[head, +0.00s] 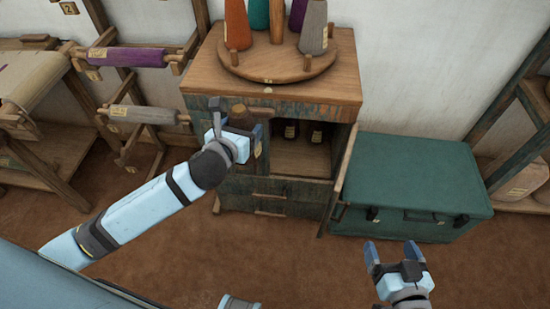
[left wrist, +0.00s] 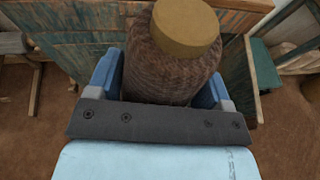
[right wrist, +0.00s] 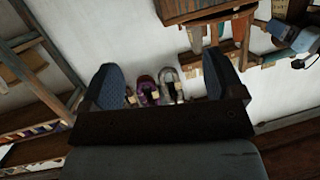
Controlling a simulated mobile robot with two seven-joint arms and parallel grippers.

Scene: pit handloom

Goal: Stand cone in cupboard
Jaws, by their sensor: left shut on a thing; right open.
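A brown yarn cone (left wrist: 165,68) with a tan top stands roughly upright between the fingers of my left gripper (head: 236,128). In the head view the cone (head: 240,113) is partly hidden by the gripper. The gripper is shut on it, in front of the left part of the wooden cupboard (head: 290,92). The cupboard's open compartment (head: 300,158) is to the right of the cone and holds dark upright objects at its back. My right gripper (head: 394,256) is open and empty, low in front of the green chest; its fingers also show in the right wrist view (right wrist: 166,82).
A round wooden stand (head: 275,68) with several coloured cones sits on the cupboard top. An open door panel (head: 343,165) juts out between the compartment and the green chest (head: 412,180). Wooden racks with rolls (head: 140,57) stand at left. The brown floor in front is clear.

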